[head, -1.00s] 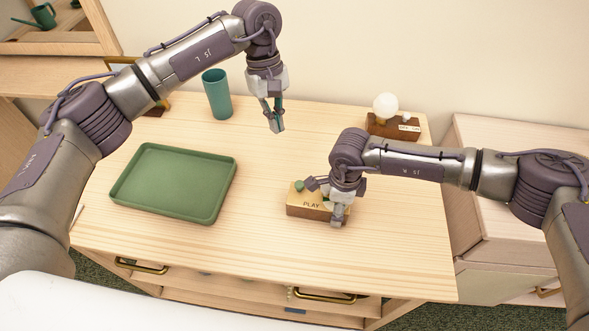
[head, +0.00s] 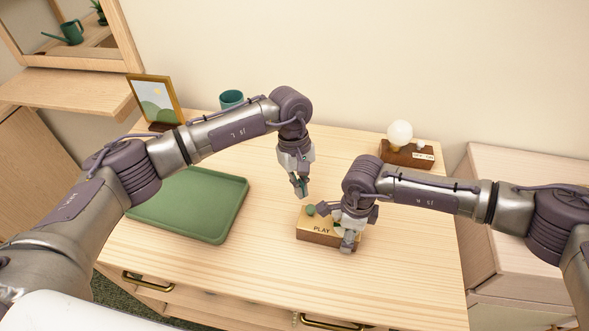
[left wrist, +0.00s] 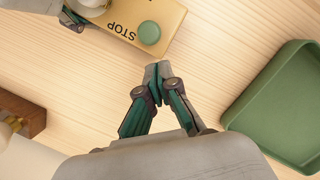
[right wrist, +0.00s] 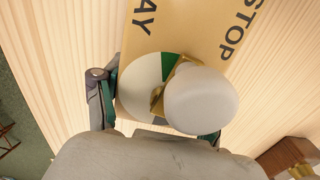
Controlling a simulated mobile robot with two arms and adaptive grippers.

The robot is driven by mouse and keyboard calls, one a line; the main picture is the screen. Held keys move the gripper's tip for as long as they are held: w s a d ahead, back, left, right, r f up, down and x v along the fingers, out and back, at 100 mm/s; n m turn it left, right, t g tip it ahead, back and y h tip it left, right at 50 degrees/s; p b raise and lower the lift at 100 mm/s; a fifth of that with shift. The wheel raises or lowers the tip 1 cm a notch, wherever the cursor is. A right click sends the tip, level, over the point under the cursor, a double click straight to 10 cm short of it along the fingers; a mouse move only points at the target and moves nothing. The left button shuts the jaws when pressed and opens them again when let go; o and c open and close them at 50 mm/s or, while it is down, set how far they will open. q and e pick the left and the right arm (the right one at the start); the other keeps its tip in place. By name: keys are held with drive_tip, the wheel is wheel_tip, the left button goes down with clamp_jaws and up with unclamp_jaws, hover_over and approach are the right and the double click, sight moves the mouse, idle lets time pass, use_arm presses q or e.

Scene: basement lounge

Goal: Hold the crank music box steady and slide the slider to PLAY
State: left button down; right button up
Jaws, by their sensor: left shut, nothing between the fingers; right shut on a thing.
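The music box (head: 314,231) is a wooden block with a tan top marked PLAY and STOP, standing on the dresser top. Its green round slider knob (head: 310,210) sits at the STOP end; it also shows in the left wrist view (left wrist: 149,33). My right gripper (head: 347,236) is shut around the box's right end, a finger on either side; in the right wrist view a white rounded knob (right wrist: 200,100) and a white-and-green disc lie between its fingers. My left gripper (head: 301,190) is shut and empty, above the dresser just behind and left of the knob.
A green tray (head: 205,205) lies left of the box. A teal cup (head: 231,98) and a picture frame (head: 155,100) stand at the back left. A wooden lamp base with a round bulb (head: 400,134) stands at the back right. The dresser top between tray and box is clear.

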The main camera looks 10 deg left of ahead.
use_arm(q)
drive_tip(key=shift+s+d+f, duration=0.15)
drive_tip(key=shift+s+d, duration=0.45)
drive_tip(key=shift+s, duration=0.1)
drive_tip(key=shift+s+a, duration=0.1)
drive_tip(key=shift+s, duration=1.35)
drive_tip(key=shift+w, duration=0.1)
drive_tip(key=shift+w+a, duration=0.25)
drive_tip(key=w+a+v, duration=0.1)
drive_tip(key=w+v, duration=0.1)
drive_tip(key=v, duration=0.9)
drive_tip(key=shift+a, duration=0.45)
drive_tip(key=shift+w, duration=0.1)
